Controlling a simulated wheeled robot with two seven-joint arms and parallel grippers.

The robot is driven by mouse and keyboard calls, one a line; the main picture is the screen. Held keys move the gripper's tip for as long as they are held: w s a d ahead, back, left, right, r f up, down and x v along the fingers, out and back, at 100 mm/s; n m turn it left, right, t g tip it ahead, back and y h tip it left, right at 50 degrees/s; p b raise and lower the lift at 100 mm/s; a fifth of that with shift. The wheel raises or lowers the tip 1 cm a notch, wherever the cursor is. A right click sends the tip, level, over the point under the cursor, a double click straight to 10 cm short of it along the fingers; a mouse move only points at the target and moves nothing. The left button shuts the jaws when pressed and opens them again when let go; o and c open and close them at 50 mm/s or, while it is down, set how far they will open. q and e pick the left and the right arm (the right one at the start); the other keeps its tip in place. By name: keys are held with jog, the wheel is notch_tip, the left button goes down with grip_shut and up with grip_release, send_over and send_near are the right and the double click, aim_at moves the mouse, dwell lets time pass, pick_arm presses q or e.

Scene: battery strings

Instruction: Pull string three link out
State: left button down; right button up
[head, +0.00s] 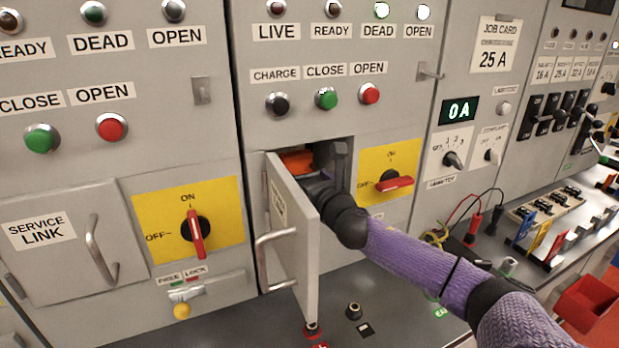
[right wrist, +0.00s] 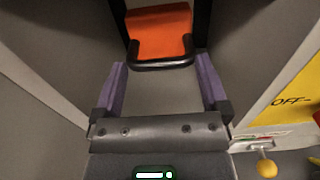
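The string three link (head: 296,162) is an orange block inside the open compartment in the head view. In the right wrist view, the orange link (right wrist: 160,32) has a black bar handle (right wrist: 163,66) on its near side. My right gripper (right wrist: 161,70) reaches into the compartment, open, with its purple fingertips to either side of the handle. I cannot tell whether they touch it. In the head view, the open door (head: 292,225) and compartment edge hide most of this gripper. My left gripper is not in view.
The door stands open left of my right arm, with its pull handle (head: 272,258) outward. The rotary switch (head: 393,185) on the right lies horizontal, towards OFF. The DEAD (head: 381,10) and OPEN (head: 423,12) lamps are lit. The meter (head: 459,110) reads 0 A. A bench (head: 395,325) runs below.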

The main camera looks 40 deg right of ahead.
jog(key=shift+s, duration=0.25)
jog(key=p+v, duration=0.2)
jog(key=v, duration=0.7)
jog(key=shift+s+a, duration=0.25)
jog(key=shift+s, duration=0.05)
